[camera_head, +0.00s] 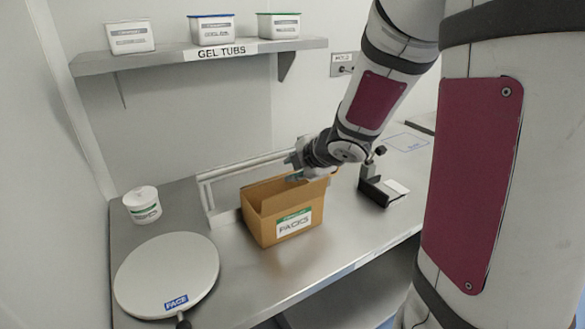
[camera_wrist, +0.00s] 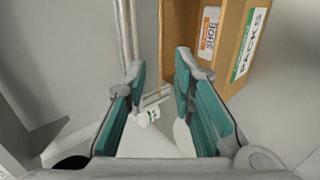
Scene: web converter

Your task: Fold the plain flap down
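A brown cardboard box (camera_head: 262,233) with a green-and-white PACKS label stands on the steel bench, its top at least partly open. Brown panels stand up at its rim; I cannot tell surely which is the plain flap. In the wrist view the box (camera_wrist: 232,82) lies at the upper right, showing the PACKS label and a second label on another panel. My gripper (camera_head: 293,168) is above the back right part of the box. In the wrist view my gripper (camera_wrist: 161,78) is open, its teal-padded fingers apart with nothing between the tips; the right finger is close beside the box.
A pale rail frame (camera_head: 245,168) stands behind the box. A round disc labelled FACE (camera_head: 165,275) and a white tub (camera_head: 142,204) are at the left. A black holder (camera_head: 378,190) stands right of the box. A shelf (camera_head: 165,60) with tubs hangs above.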

